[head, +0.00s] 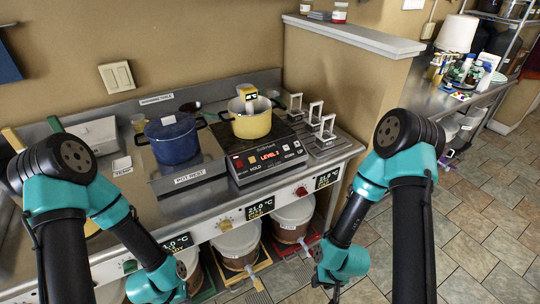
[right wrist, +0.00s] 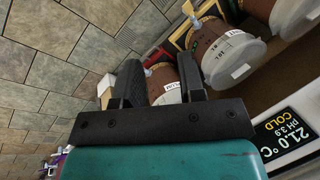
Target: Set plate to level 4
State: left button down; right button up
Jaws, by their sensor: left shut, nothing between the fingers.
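The hot plate (head: 249,171) is a black unit on the counter with a red display (head: 268,155) that reads "LEVEL 2". Its front panel has small buttons, with "HOLD" at the left and other labels at the right too small to read surely. A yellow pot (head: 251,127) stands on it, with a yellow device (head: 247,92) at its rim. My left gripper (head: 181,292) is low at the bottom left, in front of the counter, shut and empty. My right gripper (head: 325,284) is low in front of the counter; its fingers stand apart and empty in the right wrist view (right wrist: 160,80).
Several buckets (head: 239,243) sit below the counter, by readouts and a red knob (head: 302,191). The floor at right is clear.

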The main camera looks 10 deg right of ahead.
jog(key=shift+c, duration=0.4)
grip_shut()
dwell(1.3)
